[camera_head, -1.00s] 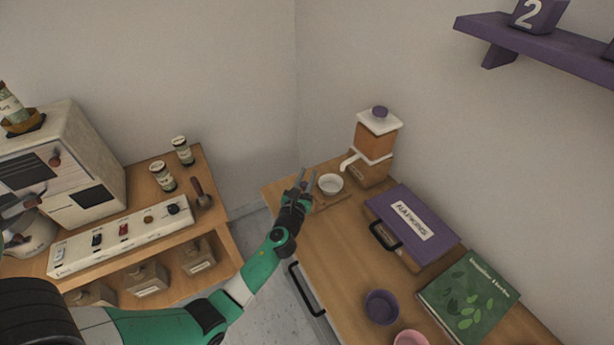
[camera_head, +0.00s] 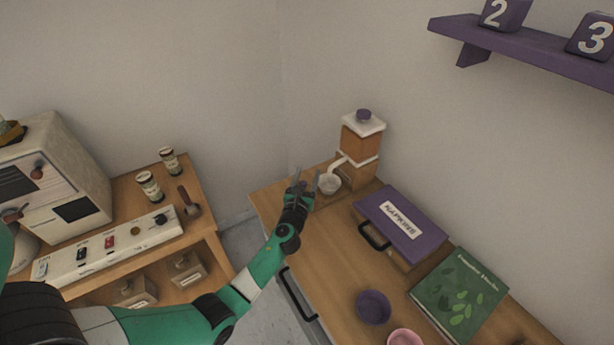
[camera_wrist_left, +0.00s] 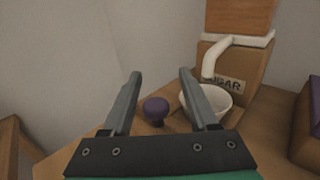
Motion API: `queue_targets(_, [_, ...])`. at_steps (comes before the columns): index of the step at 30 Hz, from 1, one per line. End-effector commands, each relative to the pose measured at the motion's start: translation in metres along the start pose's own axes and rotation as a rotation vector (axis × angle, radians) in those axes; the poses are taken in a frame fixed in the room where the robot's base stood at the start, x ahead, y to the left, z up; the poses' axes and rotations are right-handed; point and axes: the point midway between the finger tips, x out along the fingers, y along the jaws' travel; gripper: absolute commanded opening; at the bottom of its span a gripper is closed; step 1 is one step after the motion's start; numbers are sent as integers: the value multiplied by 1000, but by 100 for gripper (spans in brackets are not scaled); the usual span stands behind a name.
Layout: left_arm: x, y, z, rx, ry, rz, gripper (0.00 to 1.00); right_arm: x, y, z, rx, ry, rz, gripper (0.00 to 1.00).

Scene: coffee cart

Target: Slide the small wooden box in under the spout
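The small wooden box (camera_head: 328,199) appears as a low wooden piece under a white bowl (camera_head: 329,183), in front of the sugar dispenser (camera_head: 360,147); its outline is hard to make out. The dispenser's white spout (camera_head: 339,163) hangs over or close to the bowl's far rim. In the left wrist view, the spout (camera_wrist_left: 213,60) ends above the bowl (camera_wrist_left: 209,100). A purple knob (camera_wrist_left: 156,109) shows between the fingers of my left gripper (camera_wrist_left: 160,74). The fingers are apart, and the right one overlaps the bowl; I cannot tell whether they touch. My right gripper is not in view.
A purple-lidded napkin box (camera_head: 402,224), a green book (camera_head: 458,293), a purple bowl (camera_head: 373,307) and a pink bowl (camera_head: 405,338) stand along the counter. A left cart holds a machine (camera_head: 55,185) and jars (camera_head: 150,186). The counter's left edge is close to my gripper.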

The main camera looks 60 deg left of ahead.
Motion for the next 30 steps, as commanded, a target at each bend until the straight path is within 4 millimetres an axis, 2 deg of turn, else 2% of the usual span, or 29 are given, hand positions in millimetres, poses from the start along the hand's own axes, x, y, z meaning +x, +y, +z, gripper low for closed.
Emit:
queue_targets(7, [-2,0,1,1,-1,1,59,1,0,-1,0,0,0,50])
queue_targets(10, [-11,0,2,1,0,-1,59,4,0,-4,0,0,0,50])
queue_targets(21, [-93,0,2,2,1,-2,59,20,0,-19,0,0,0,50])
queue_targets(25, [-111,0,0,1,1,-1,59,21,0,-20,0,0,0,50])
queue_targets(30, [-117,0,0,1,-1,0,59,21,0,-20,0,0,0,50])
